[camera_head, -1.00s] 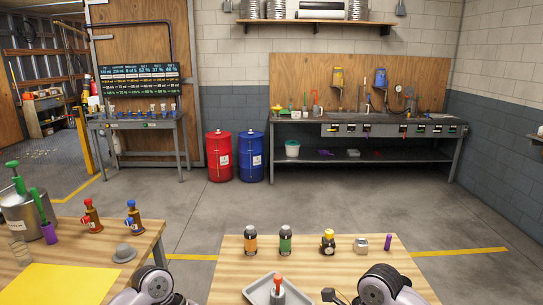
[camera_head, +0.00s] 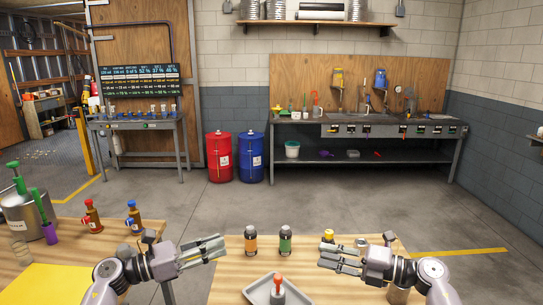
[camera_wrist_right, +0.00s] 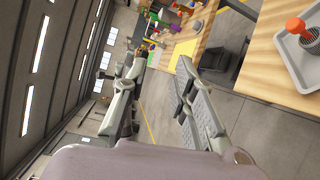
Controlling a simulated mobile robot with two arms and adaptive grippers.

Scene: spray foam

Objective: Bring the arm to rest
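My left gripper (camera_head: 222,247) reaches in over the gap between the two wooden tables, its fingers spread and pointing right with nothing between them. My right gripper (camera_head: 323,252) is held above the right part of the front table, fingers pointing left. It also shows in the right wrist view (camera_wrist_right: 157,72), with its two fingers apart and empty. The two grippers face each other with a wide space between them. My right gripper partly hides the yellow-and-black bottle (camera_head: 328,235) and the things beside it.
The front table (camera_head: 230,285) bears an orange-banded bottle (camera_head: 250,240), a green-banded bottle (camera_head: 285,240) and a grey tray (camera_head: 260,287) holding an orange-topped item (camera_head: 278,285). The left table (camera_head: 75,230) bears a metal pot (camera_head: 22,220) and spray bottles. Open floor lies beyond.

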